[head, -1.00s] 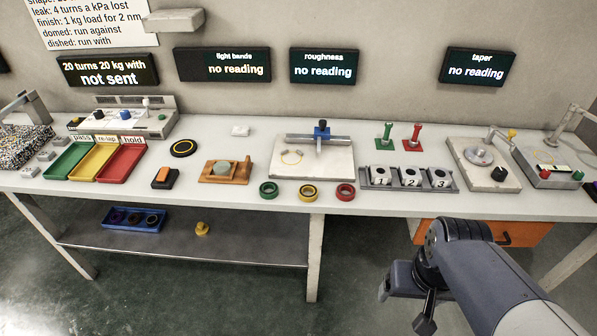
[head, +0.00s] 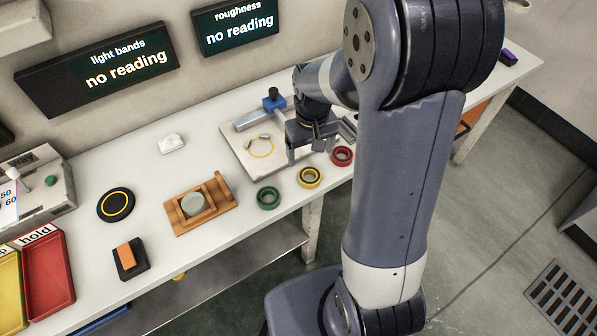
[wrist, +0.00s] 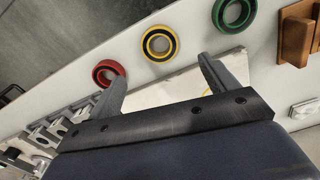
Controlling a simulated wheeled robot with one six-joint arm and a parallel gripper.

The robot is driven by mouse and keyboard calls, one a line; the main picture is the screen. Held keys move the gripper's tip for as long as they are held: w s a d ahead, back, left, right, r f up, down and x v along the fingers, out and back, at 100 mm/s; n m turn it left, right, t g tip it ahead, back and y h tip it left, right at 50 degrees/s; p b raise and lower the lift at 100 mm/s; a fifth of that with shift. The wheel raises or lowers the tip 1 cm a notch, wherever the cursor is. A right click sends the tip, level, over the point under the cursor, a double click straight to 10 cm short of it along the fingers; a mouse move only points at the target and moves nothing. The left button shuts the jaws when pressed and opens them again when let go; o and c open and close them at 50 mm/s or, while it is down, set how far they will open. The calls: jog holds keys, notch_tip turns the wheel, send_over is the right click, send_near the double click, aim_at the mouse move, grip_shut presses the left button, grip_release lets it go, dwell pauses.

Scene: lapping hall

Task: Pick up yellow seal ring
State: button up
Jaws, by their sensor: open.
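The yellow seal ring (head: 309,177), with a dark inner band, lies flat near the front edge of the white bench (head: 242,228). It sits between a green ring (head: 267,198) and a red ring (head: 342,156). In the wrist view, the yellow ring (wrist: 160,44) lies ahead of my fingers, between their lines. My gripper (head: 318,154) is open and empty, beyond the yellow ring towards the wall, over the pale plate. In the wrist view, the fingers of my gripper (wrist: 161,80) are spread wide.
A pale plate (head: 240,152) with a blue-knobbed post (head: 273,100) stands behind the rings. A wooden holder with a pale green disc (head: 197,202) is to the left. The numbered blocks (wrist: 62,128) show at lower left in the wrist view.

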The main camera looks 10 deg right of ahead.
aim_at(310, 179)
notch_tip(310, 179, down, 9)
jog(key=shift+s+f+p, duration=0.1)
jog(key=shift+p, duration=0.3)
jog(key=c, duration=1.1)
